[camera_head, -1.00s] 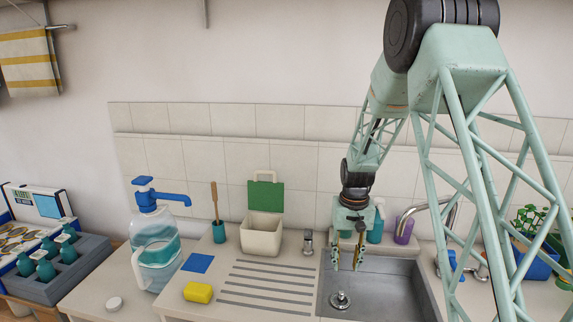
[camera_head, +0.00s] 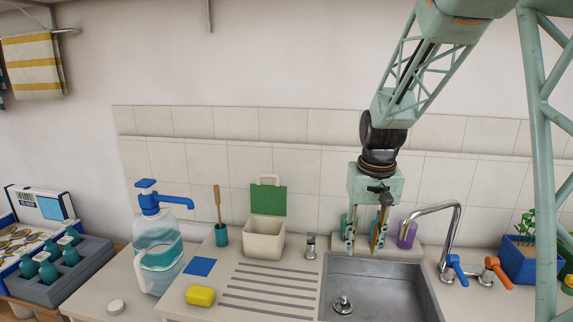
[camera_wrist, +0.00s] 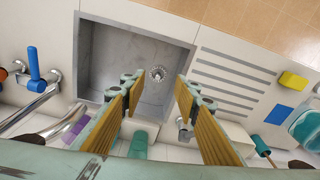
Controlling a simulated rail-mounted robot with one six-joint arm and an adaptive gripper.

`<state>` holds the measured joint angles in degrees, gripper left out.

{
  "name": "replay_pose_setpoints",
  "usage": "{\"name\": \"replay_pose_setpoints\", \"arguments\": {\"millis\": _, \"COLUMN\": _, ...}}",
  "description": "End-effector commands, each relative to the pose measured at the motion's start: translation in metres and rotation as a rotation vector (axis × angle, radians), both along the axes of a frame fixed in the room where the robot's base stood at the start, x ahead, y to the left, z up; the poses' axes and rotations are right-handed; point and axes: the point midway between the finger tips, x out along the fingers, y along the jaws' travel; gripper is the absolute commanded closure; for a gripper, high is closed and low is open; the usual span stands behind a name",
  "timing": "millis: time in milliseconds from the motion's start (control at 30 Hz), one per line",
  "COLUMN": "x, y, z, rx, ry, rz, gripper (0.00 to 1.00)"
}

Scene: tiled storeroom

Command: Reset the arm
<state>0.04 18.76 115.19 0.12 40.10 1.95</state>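My gripper (camera_head: 364,245) hangs from my arm above the back edge of the sink (camera_head: 375,268) in the head view. Its two fingers point down and stand well apart. In the wrist view my gripper (camera_wrist: 157,110) shows both fingers with yellow-brown pads, a wide gap and nothing between them. The sink basin with its round drain (camera_wrist: 158,73) lies beyond the fingertips.
A curved faucet (camera_head: 440,210) with blue and orange handles stands right of my gripper, beside a blue planter (camera_head: 522,262). A purple bottle (camera_head: 408,235) stands behind the sink. A bin with a green lid (camera_head: 264,238), a yellow sponge (camera_head: 200,296) and a water jug (camera_head: 158,255) are left.

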Motion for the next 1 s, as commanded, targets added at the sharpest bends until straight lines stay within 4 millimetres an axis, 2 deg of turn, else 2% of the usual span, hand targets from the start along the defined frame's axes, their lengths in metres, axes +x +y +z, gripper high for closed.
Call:
{"name": "replay_pose_setpoints", "arguments": {"millis": 100, "x": -0.016, "y": 0.0, "z": 0.019, "rx": -0.001, "ry": -0.013, "rz": 0.002, "gripper": 0.71}}
{"name": "replay_pose_setpoints", "arguments": {"millis": 400, "x": -0.057, "y": 0.0, "z": 0.057, "rx": -0.001, "ry": -0.039, "rz": 0.006, "gripper": 0.71}}
{"name": "replay_pose_setpoints", "arguments": {"millis": 1000, "x": -0.147, "y": 0.0, "z": 0.116, "rx": -0.003, "ry": -0.092, "rz": 0.014, "gripper": 0.71}}
